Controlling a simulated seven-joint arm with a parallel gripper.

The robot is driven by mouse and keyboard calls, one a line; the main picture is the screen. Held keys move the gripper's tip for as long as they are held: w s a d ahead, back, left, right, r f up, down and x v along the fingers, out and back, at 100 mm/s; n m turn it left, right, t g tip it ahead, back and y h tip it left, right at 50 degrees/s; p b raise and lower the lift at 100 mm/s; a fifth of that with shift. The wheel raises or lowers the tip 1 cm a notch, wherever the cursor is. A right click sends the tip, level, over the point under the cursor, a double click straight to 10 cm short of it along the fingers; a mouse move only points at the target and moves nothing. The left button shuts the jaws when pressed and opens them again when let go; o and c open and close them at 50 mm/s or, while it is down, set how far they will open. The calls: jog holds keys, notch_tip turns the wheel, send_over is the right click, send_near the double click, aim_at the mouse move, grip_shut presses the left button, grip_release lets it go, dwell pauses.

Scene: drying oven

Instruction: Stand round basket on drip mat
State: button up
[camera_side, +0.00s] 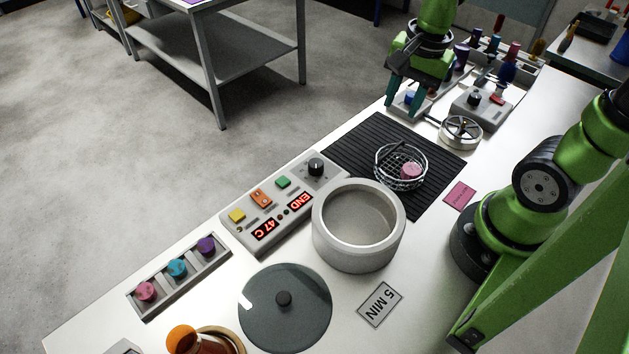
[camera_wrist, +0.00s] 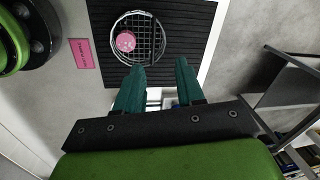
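The round wire basket (camera_side: 385,175) stands upright on the black ribbed drip mat (camera_side: 440,168), with a pink round piece (camera_side: 411,170) inside it. The wrist view shows the basket (camera_wrist: 152,42) well inside the edges of the mat (camera_wrist: 188,30), with the pink piece (camera_wrist: 125,41) towards its left side. My gripper (camera_side: 402,108) is above the bench past the mat's far end, apart from the basket. In the wrist view its two teal fingers (camera_wrist: 160,67) are spread with nothing between them, so it is open and empty.
A grey pot (camera_side: 388,245) stands open near the mat, with its glass lid (camera_side: 310,310) on the bench. A control panel (camera_side: 270,222), a handwheel (camera_side: 461,132) and a pink card (camera_side: 460,195) are nearby. A "5 MIN" card (camera_side: 380,304) lies in front.

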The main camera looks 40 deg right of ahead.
jog(key=s+a+r+n+t+y, duration=0.1)
jog(key=s+a+r+n+t, duration=0.1)
jog(key=a+r+n+t, duration=0.2)
jog(key=shift+s+a+r+n+t+y, duration=0.4)
jog(key=shift+r+n+t, duration=0.4)
jog(key=shift+r+n, duration=1.9)
